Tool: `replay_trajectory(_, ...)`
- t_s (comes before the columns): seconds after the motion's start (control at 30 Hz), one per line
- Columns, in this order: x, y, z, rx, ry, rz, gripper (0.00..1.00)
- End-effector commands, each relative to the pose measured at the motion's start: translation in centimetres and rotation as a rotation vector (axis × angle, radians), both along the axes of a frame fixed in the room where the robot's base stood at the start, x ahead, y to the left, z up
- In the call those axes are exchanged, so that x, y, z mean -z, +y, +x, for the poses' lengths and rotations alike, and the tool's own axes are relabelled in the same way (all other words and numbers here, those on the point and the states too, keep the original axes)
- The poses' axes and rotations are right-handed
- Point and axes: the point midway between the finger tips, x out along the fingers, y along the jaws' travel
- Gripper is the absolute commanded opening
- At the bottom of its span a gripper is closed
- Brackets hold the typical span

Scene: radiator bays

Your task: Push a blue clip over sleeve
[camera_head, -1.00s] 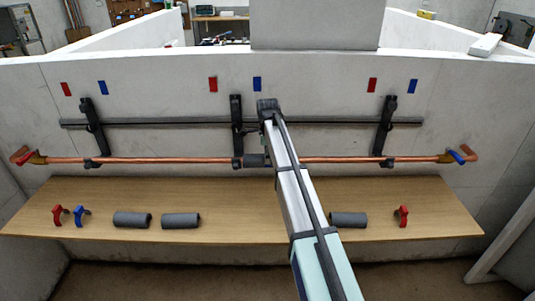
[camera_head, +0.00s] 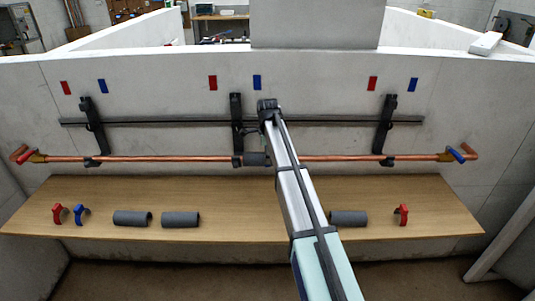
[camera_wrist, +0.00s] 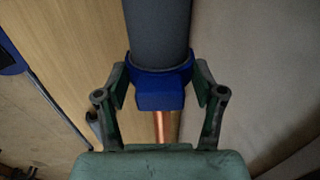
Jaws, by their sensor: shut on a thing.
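A blue clip (camera_wrist: 160,90) sits against the end of the grey sleeve (camera_wrist: 158,30) in the wrist view, its band across the near side of the sleeve. My gripper (camera_wrist: 160,84) is shut on the clip, one finger on each side. I cannot tell how far the band wraps round the far side. In the head view the sleeve (camera_head: 255,159) is on the copper pipe (camera_head: 160,158), just right of the middle bracket. My arm hides the gripper and the held clip there. Another blue clip (camera_head: 80,213) stands on the shelf.
The wooden shelf (camera_head: 260,210) also holds red clips (camera_head: 58,213) (camera_head: 402,214) and loose grey sleeves (camera_head: 132,219) (camera_head: 180,220) (camera_head: 348,219). Black brackets (camera_head: 93,125) (camera_head: 237,125) (camera_head: 384,125) carry the pipe close to the wall. Valve handles sit at both pipe ends.

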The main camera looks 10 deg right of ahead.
Motion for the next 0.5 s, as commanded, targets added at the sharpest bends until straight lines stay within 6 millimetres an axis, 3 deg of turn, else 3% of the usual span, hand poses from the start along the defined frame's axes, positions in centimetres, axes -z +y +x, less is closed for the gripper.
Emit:
replay_trajectory(0.07, 0.11, 0.00, 0.02, 0.000, -0.001, 0.000, 0.36)
replay_trajectory(0.1, 0.11, 0.00, 0.02, 0.000, -0.001, 0.000, 0.75)
replay_trajectory(0.17, 0.10, 0.00, 0.03, 0.000, -0.001, 0.000, 0.96)
replay_trajectory(0.5, 0.07, 0.00, 0.00, 0.000, 0.000, 0.000, 0.97)
